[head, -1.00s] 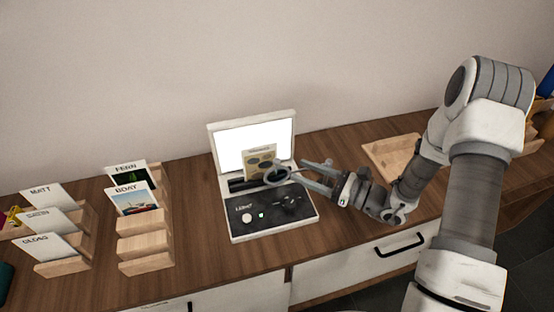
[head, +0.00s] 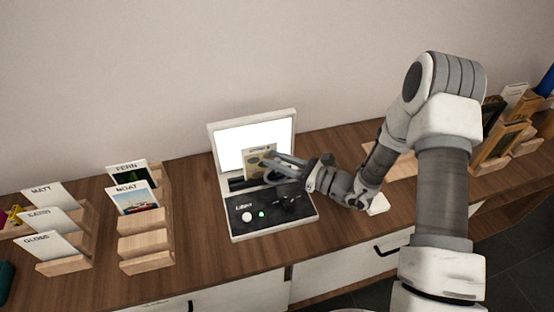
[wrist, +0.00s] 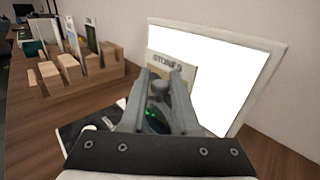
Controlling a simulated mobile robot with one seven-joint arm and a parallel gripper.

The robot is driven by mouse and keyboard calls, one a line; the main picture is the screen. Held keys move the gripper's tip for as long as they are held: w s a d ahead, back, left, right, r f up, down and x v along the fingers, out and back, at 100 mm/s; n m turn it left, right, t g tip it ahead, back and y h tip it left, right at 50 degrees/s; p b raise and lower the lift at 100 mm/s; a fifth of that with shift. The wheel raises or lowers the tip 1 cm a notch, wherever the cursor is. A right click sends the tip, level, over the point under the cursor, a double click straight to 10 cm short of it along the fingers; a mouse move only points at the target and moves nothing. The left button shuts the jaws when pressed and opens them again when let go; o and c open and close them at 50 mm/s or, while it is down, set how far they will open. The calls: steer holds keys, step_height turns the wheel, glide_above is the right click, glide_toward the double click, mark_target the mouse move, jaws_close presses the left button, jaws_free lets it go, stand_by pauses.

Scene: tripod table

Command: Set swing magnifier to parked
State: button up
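The swing magnifier belongs to the light box (head: 232,226), which has a dark control panel and a bright upright screen. My gripper (head: 271,167) is over the back of the panel, in front of the screen, and hides most of the magnifier. In the wrist view, my gripper (wrist: 161,75) has its two fingers apart. A grey rounded piece (wrist: 160,90), perhaps part of the magnifier, shows between them. Whether the fingers touch it cannot be seen. A card (head: 257,161) stands behind the fingers against the screen (wrist: 222,75).
Wooden card racks (head: 146,245) with labelled cards stand to the left on the wooden counter. A wooden tray (head: 402,160) lies to the right behind my arm, and more racks (head: 500,150) stand at the far right.

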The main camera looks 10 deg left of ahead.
jaws_close()
stand_by(1.1)
